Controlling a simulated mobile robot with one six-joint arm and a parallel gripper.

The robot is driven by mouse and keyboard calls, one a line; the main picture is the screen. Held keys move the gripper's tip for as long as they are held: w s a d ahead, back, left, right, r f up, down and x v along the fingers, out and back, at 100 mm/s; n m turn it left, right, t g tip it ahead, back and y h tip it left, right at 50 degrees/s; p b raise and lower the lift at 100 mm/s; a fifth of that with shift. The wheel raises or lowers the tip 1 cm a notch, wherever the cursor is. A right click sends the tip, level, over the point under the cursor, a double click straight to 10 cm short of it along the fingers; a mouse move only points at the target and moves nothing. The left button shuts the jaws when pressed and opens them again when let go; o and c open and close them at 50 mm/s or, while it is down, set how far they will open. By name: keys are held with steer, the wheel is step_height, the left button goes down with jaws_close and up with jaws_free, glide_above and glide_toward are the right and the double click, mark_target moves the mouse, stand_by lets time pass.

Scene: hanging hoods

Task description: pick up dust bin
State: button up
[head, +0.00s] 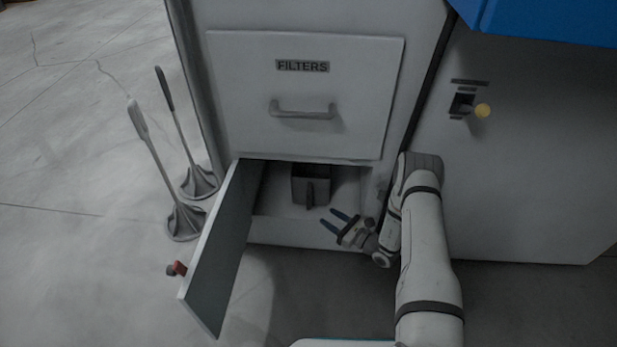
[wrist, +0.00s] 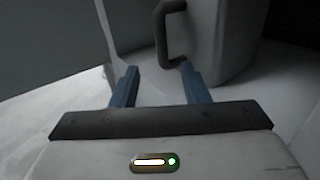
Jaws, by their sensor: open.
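The dust bin (head: 312,180) is a small dark grey box with an upright handle on its front. It stands inside the open lower compartment (head: 275,203) of the cabinet. In the wrist view the bin (wrist: 225,45) is ahead, and its dark handle (wrist: 163,38) lies beyond the fingertips. My gripper (head: 338,220) is open and empty, at the compartment's opening, to the lower right of the bin. The wrist view shows its two blue fingers (wrist: 157,75) apart, with the handle's lower end near the right fingertip. I cannot tell whether they touch.
The compartment door (head: 222,245) stands open to the left, with a red knob (head: 177,268). A closed drawer (head: 305,75) marked FILTERS is above. Two long-handled tools (head: 184,222) stand on the floor at left.

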mark_target(311, 184)
steer(key=b+x, duration=0.3)
steer(key=x, duration=0.5)
steer(key=shift+w+r, duration=0.1)
steer(key=shift+w, duration=0.1)
jaws_close()
steer(key=shift+d, duration=0.1)
steer(key=shift+r, duration=0.15)
